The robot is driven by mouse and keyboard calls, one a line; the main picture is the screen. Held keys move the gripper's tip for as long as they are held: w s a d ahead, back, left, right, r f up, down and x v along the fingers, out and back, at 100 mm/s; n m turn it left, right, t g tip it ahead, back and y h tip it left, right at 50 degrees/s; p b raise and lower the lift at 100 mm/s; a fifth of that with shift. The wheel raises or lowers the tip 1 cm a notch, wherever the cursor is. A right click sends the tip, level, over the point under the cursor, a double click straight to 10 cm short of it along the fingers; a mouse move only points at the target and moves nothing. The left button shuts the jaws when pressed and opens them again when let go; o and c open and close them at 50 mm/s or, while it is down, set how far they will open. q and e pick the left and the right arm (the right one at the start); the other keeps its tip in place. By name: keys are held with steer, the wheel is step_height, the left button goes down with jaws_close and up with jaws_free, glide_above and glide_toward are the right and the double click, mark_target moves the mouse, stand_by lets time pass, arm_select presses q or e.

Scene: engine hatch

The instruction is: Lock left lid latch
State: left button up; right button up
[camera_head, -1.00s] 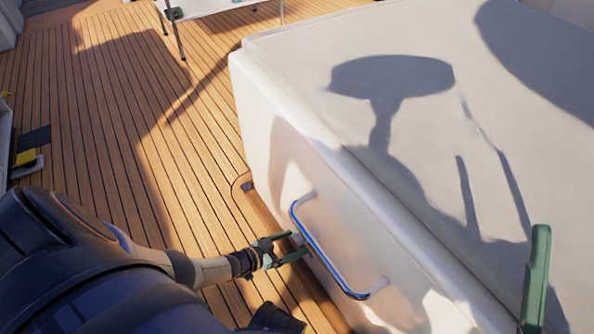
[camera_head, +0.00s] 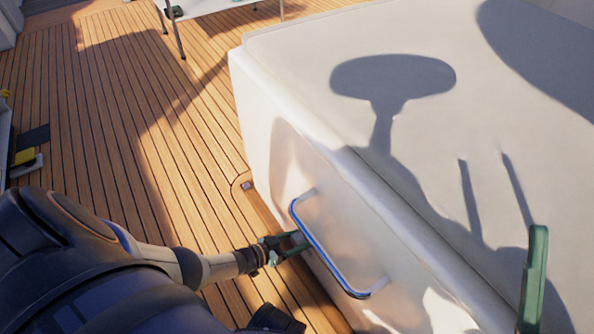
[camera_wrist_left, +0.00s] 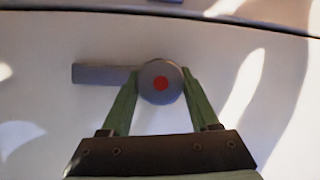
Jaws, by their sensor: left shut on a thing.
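The left lid latch (camera_wrist_left: 160,83) is a round grey knob with a red dot in the middle and a flat grey bar. In the left wrist view the bar points left, roughly level. My left gripper (camera_head: 296,242) is shut on the knob, with one green finger on each side of it. In the head view the gripper meets the white side of the engine hatch (camera_head: 400,150), and the latch is mostly hidden there. One green finger part of my right gripper (camera_head: 535,280) shows at the lower right, over the lid; its opening cannot be told.
A blue, shiny handrail (camera_head: 325,255) is fixed to the hatch side, close to the right of my left gripper. The wooden deck (camera_head: 130,110) is open to the left of the hatch. A white table (camera_head: 215,6) stands at the top.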

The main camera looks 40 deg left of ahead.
arm_select(q)
steer(key=c, duration=0.4)
steer(key=shift+c, duration=0.2)
steer(key=shift+f+m+t+y, duration=0.1)
steer(key=shift+m+t+y, duration=0.3)
steer(key=shift+m+y, duration=0.5)
steer(key=shift+m+t+y+b, duration=0.45)
steer(key=shift+m+b, duration=0.25)
steer(key=shift+m, duration=0.7)
steer(key=o, duration=1.3)
steer(key=shift+o, duration=0.2)
